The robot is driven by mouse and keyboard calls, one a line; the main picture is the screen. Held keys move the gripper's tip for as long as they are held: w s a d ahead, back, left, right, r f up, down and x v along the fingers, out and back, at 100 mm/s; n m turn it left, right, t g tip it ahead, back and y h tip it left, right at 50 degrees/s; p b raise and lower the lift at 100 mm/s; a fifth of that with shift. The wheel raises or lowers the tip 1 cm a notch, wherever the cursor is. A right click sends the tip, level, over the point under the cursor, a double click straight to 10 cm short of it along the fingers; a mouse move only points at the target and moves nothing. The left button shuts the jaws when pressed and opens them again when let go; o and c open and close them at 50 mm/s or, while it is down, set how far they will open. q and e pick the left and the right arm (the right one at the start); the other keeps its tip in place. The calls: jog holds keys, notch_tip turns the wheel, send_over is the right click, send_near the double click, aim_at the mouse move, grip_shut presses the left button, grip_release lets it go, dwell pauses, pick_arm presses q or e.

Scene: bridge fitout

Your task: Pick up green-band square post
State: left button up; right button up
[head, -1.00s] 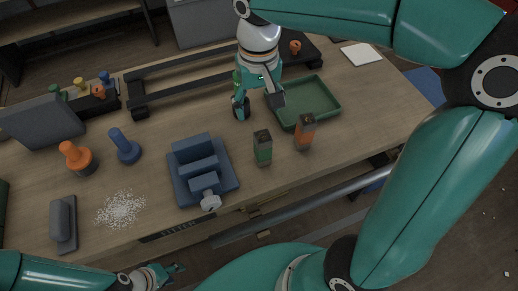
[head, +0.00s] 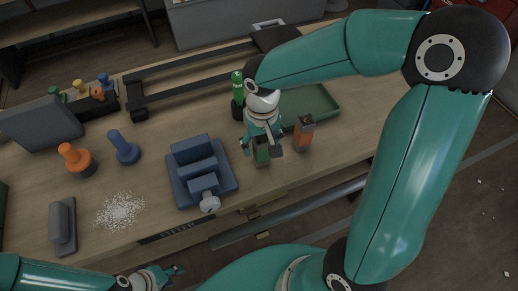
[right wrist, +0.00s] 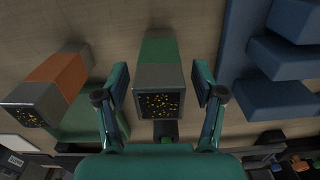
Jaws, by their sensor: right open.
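The green-band square post (head: 262,152) stands upright on the table, with a grey speckled top and a green band, partly hidden by my right gripper. In the right wrist view the post (right wrist: 159,80) stands between the two open fingers, with a gap on each side. My right gripper (head: 262,143) is open around or just above its top; it also shows in the right wrist view (right wrist: 160,95). My left gripper (head: 162,275) is low at the left, away from the post; its jaws are too small to judge.
An orange-band post (head: 303,134) stands close to the right. A green tray (head: 318,103) lies behind it. A blue vise (head: 203,172) is on the left. A green-handled tool (head: 237,88) stands behind my right gripper. Bare table lies to the right.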

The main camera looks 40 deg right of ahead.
jog(key=shift+f, duration=0.2)
grip_shut()
jog(key=shift+r, duration=0.15)
